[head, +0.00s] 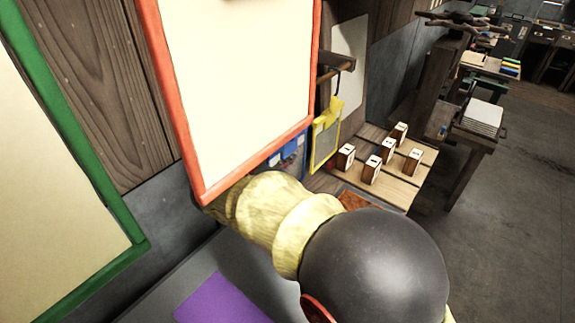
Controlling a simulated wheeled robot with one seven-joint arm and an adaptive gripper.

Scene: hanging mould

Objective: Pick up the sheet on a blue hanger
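A blue piece (291,148) shows in the head view between the red-framed board and my arm. Most of it is hidden, so I cannot tell its full shape or whether a sheet hangs on it. To its right, a yellow hanger (331,112) hangs from a dark hook on the wall with a grey sheet (325,142) in it. My arm, pale yellow with a large dark joint, reaches from the lower right toward the red-framed board. Its far end passes out of sight behind the board's lower edge, and my gripper is not visible.
A large red-framed board (245,80) stands close in front. A green-framed board (60,190) is at left. Several small numbered blocks (388,150) stand on wooden boards (385,180). A purple sheet (222,300) lies on the grey surface below. Open floor (510,220) is at right.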

